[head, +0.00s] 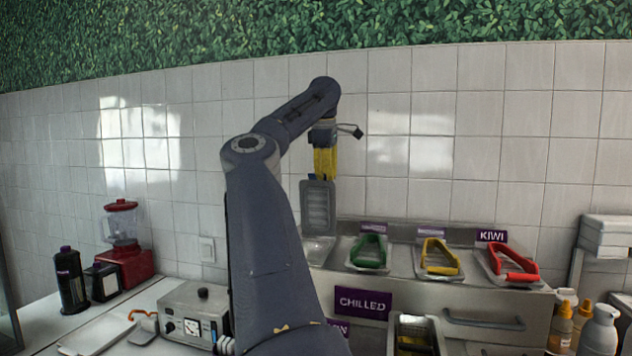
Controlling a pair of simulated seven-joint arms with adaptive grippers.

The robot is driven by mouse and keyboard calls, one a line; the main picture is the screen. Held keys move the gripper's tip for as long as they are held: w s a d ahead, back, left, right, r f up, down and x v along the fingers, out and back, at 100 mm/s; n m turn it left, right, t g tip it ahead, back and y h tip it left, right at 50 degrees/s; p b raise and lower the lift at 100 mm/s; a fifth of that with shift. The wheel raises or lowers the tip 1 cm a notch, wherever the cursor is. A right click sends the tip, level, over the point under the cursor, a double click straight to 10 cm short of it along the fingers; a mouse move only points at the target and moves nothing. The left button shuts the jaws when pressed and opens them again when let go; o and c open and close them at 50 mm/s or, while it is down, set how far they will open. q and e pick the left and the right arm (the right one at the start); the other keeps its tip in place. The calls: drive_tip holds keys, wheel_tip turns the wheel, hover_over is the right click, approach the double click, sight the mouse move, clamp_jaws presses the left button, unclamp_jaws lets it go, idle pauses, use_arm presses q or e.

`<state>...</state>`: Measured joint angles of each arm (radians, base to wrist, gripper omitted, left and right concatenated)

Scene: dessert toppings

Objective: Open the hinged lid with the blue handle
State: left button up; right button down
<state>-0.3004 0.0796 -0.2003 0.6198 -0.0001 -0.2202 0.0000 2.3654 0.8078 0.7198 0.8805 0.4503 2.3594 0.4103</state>
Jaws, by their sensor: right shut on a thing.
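My right gripper (325,163) has yellow fingers and points down above the left end of the chilled counter. It is shut at the top edge of a grey metal lid (318,208). The lid stands raised, close to upright, above the leftmost compartment (319,248), which shows open below it. My left gripper is not in view.
To the right lie closed lids with a green handle (369,251), a yellow handle (440,256) and a red handle (513,265). A "CHILLED" sign (362,303) is on the counter front. An open tray (417,335) is below. Bottles (600,330) stand at right.

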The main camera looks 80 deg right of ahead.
drive_tip(key=shift+s+d+f, duration=0.15)
drive_tip(key=shift+s+d, duration=0.05)
drive_tip(key=shift+d, duration=0.75)
drive_tip(key=c, duration=1.3)
unclamp_jaws()
drive_tip(key=shift+c, duration=0.2)
drive_tip(key=shift+w+a+r, duration=0.1)
drive_tip(key=shift+a+r, duration=0.2)
drive_tip(key=shift+r, duration=1)
drive_tip(key=shift+a+r, duration=0.25)
drive_tip(key=shift+r, duration=1)
drive_tip(key=shift+w+a+r, duration=0.1)
drive_tip(key=shift+a+r, duration=0.2)
drive_tip(key=shift+r, duration=1)
